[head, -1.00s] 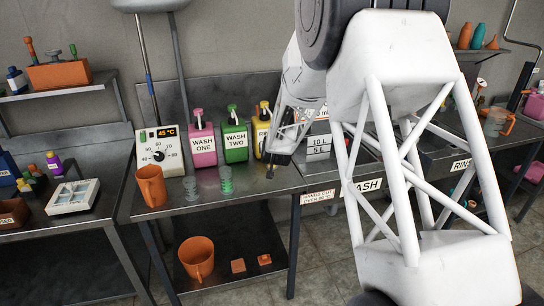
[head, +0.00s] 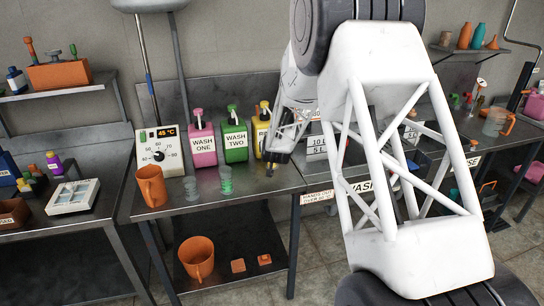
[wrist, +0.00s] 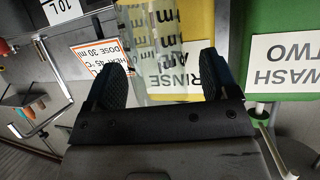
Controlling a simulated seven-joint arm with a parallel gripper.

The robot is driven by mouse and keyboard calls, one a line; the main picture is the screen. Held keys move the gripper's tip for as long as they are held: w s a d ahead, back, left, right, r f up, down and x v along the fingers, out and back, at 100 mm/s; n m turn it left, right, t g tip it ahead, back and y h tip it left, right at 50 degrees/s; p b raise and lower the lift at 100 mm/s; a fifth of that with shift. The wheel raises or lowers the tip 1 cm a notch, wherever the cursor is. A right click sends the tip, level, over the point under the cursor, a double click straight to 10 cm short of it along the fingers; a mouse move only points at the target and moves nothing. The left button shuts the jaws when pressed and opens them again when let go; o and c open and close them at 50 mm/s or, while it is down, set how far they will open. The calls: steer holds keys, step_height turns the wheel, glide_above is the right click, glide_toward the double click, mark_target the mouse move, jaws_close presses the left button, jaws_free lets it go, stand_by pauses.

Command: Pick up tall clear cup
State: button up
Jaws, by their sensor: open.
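A clear cup with dark "ml" markings (wrist: 146,30) shows in the wrist view, in front of a yellow bottle labelled RINSE. It appears between the two dark fingers of my gripper (wrist: 163,68), which stand apart. I see no finger touching it, and its far end is cut off by the frame. In the head view my gripper (head: 270,168) is over the right part of the metal bench, by the yellow bottle (head: 262,125). The marked cup is not clearly visible there. Two small clear cups stand on the bench, one at left (head: 191,188) and one before the green bottle (head: 226,181).
A pink bottle (head: 202,146) and a green bottle (head: 235,142) stand along the bench back, left of the yellow one. An orange mug (head: 152,186) is at the bench's left, by a temperature dial box (head: 160,152). The bench front is mostly clear.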

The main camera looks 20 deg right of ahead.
steer(key=c, duration=1.1)
steer(key=shift+r, duration=0.35)
steer(key=shift+r, duration=1.35)
steer(key=shift+s+r, duration=0.1)
steer(key=shift+s, duration=0.15)
steer(key=s+a+r, duration=0.1)
steer(key=s, duration=1.4)
steer(key=shift+a+r, duration=0.2)
steer(key=shift+a, duration=0.2)
steer(key=shift+s, duration=0.25)
